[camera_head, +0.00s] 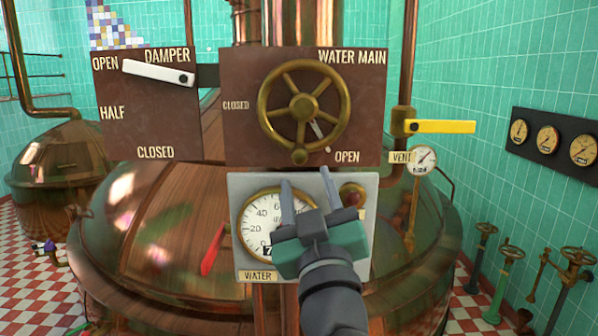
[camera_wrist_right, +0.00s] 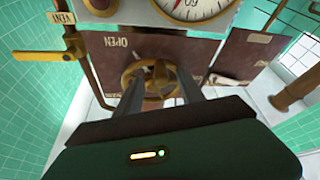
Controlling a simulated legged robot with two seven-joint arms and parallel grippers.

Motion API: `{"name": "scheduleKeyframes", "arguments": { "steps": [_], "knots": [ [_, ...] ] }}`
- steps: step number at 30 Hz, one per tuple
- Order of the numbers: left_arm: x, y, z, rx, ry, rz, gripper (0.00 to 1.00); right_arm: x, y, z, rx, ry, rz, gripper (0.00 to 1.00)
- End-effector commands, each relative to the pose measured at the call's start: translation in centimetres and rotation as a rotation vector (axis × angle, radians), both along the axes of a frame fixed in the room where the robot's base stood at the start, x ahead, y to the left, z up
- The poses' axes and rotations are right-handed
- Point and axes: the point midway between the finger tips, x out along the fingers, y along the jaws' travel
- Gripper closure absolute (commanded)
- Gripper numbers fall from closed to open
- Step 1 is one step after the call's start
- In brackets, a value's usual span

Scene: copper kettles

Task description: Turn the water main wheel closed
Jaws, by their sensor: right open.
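In the right wrist view the wheel (camera_wrist_right: 148,80) appears beyond and between the open fingers (camera_wrist_right: 160,92); I see no clear contact. My left gripper is not in view.
A damper panel (camera_head: 130,115) with a white lever stands at the left. A yellow vent lever (camera_head: 440,126) juts out at the right, and a red lever (camera_head: 213,250) sits left of the gauge (camera_head: 262,217). The copper kettle (camera_head: 150,240) is behind.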

Motion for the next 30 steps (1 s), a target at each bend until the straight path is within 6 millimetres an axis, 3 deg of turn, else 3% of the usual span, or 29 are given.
{"name": "scheduleKeyframes", "arguments": {
  "steps": [1, 9, 13, 20, 30],
  "knots": [
    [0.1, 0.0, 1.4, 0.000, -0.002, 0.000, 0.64, 1.2, 0.3, 1.4, -0.001, 0.001, -0.001, 0.54],
    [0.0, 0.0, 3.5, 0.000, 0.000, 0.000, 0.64, 6.3, 1.2, 3.2, -0.002, -0.002, 0.001, 0.54],
    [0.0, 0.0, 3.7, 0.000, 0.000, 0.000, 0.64, 7.4, 1.2, 3.3, 0.000, -0.001, 0.001, 0.54],
    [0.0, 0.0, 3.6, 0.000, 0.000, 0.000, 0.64, 7.4, 1.2, 3.2, 0.001, -0.001, 0.002, 0.54],
    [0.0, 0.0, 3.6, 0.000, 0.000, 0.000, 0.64, 7.4, 1.2, 3.3, 0.001, -0.002, 0.000, 0.96]
  ]
}}
